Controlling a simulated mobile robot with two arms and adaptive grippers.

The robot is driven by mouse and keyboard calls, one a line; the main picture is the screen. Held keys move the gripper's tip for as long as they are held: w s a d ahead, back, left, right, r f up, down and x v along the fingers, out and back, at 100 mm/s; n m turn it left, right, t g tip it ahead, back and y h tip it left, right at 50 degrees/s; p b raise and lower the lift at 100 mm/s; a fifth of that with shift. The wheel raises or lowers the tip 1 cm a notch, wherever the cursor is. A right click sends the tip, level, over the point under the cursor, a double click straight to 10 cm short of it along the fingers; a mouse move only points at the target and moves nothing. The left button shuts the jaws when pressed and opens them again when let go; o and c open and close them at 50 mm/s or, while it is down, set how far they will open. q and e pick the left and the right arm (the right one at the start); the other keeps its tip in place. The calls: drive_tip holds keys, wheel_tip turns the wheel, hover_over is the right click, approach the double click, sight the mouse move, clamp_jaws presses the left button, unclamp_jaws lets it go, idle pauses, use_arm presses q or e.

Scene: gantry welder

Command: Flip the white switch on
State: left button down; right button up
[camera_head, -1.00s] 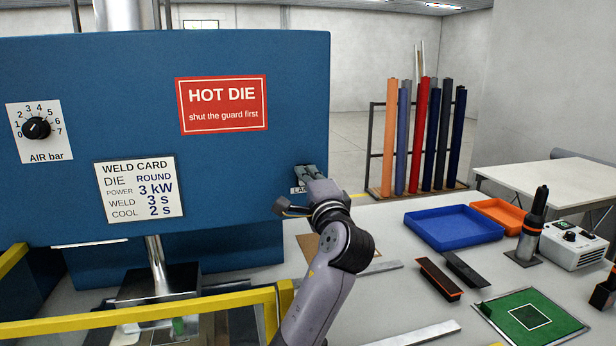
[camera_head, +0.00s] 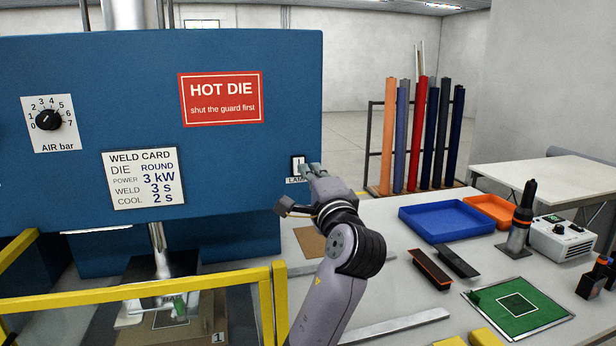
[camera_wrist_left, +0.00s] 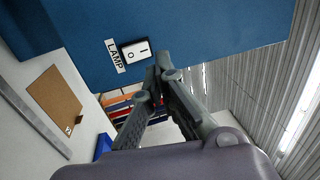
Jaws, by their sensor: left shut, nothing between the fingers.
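The white switch (camera_head: 297,163) is a small rocker in a dark frame at the lower right of the blue machine panel. A LAMP label sits below it. In the left wrist view the switch (camera_wrist_left: 135,51) shows its I and O marks; I cannot tell which side is pressed in. My left gripper (camera_head: 312,170) is just to the right of the switch in the head view, its fingers shut and empty. In the left wrist view the fingertips (camera_wrist_left: 161,63) are beside the switch near the panel's edge, apparently apart from it. My right gripper is not in view.
The blue panel (camera_head: 230,150) carries an AIR dial (camera_head: 48,120). A yellow guard rail (camera_head: 150,292) runs below it. The table at right holds a blue tray (camera_head: 445,222), an orange tray (camera_head: 490,212) and a green mat (camera_head: 520,308). Free air lies right of the panel.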

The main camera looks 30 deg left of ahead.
use_arm(q)
drive_tip(key=s+d, duration=0.1)
drive_tip(key=d, duration=0.1)
drive_tip(key=s+d+r+b, duration=0.1)
drive_tip(key=s+d, duration=0.1)
drive_tip(key=shift+s, duration=0.25)
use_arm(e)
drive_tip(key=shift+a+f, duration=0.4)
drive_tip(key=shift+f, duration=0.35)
use_arm(q)
drive_tip(key=shift+d+r, duration=0.1)
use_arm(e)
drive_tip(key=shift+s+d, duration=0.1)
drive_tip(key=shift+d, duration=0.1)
